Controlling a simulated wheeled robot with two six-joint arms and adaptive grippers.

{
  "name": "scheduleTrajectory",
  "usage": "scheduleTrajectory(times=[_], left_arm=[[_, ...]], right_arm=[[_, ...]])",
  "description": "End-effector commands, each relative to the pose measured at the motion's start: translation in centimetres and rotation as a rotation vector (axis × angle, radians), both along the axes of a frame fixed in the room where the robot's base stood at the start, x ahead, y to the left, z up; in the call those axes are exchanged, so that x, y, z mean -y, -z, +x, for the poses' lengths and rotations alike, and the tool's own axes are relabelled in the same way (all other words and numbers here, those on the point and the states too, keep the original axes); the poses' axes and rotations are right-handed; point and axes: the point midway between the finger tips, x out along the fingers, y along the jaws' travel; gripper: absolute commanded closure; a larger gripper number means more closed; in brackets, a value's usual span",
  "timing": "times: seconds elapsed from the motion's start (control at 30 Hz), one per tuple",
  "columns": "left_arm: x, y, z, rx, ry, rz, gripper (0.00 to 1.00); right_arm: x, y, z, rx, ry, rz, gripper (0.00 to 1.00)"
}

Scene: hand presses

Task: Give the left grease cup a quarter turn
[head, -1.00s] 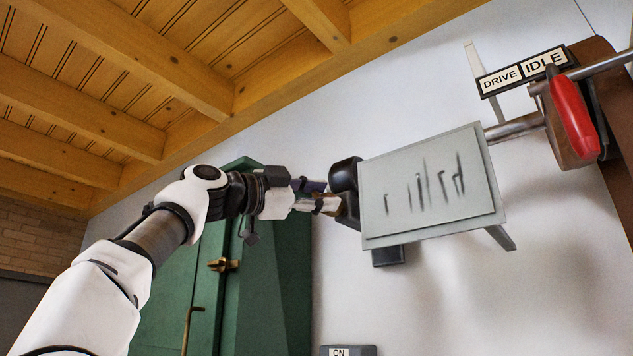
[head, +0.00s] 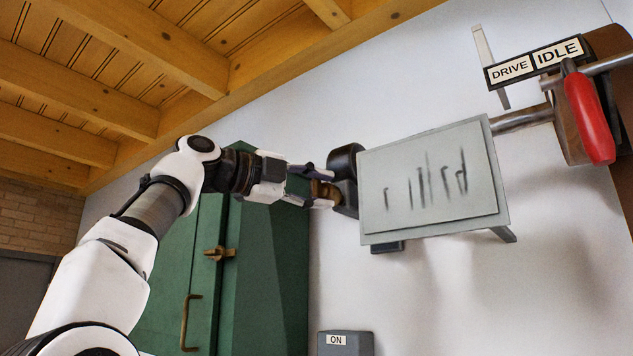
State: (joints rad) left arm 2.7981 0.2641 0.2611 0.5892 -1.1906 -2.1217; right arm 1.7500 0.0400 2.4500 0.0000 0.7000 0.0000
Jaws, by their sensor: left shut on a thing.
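The left grease cup (head: 323,189) is a small brown, brass-like knob on the left side of a black bearing block (head: 345,163). My left gripper (head: 320,186) comes in from the left with one finger above the cup and one below, shut on it. The fingers hide part of the cup, so how far it is turned cannot be told. My right gripper is not in view.
A grey guard plate (head: 430,188) with dark streaks stands just right of the bearing block. A red lever (head: 590,118) hangs by a DRIVE IDLE sign (head: 535,62) at upper right. A green cabinet (head: 268,270) stands behind my arm; an ON box (head: 346,342) is below.

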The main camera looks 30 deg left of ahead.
Motion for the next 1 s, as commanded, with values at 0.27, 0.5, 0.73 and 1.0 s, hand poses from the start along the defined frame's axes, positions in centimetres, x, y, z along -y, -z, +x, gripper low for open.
scheduleTrajectory(times=[0.27, 0.5, 0.73, 1.0], left_arm=[[-0.22, -0.64, -0.22, 0.018, -0.008, 0.001, 0.94], [-0.2, -0.6, -0.21, 0.016, -0.007, 0.001, 0.33], [-0.12, -0.39, -0.13, 0.012, -0.005, 0.001, 0.33], [-0.07, -0.24, -0.13, 0.008, -0.004, -0.01, 0.33]], right_arm=[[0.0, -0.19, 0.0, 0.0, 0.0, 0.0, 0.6], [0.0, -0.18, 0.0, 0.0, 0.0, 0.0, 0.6], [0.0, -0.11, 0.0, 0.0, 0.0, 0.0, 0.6], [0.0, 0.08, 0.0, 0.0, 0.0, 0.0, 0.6]])
